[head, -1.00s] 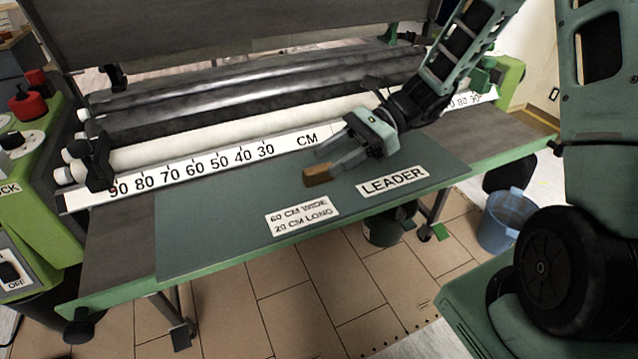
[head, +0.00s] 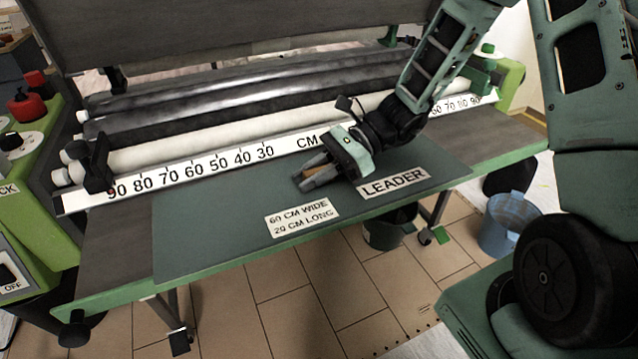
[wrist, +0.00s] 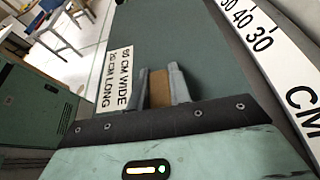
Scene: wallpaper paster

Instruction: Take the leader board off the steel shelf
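The leader board (head: 235,195) is a flat dark green sheet on the steel shelf (head: 115,235). It bears a LEADER label (head: 393,183) and a label reading 60 CM WIDE, 20 CM LONG (head: 301,217). A small brown block (head: 312,174) stands on the board near its middle. My gripper (head: 303,175) is low over the board with a finger on each side of the block. In the wrist view the gripper (wrist: 160,82) appears closed against both sides of the brown block (wrist: 160,90). The fingers hide part of the block. The board lies flat.
A white centimetre ruler (head: 215,162) and several long rollers (head: 240,128) run behind the board. A green control cabinet (head: 30,190) is at the left. A blue bucket (head: 508,225) and a dark green bucket (head: 388,232) stand on the floor. Tiled floor is open in front.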

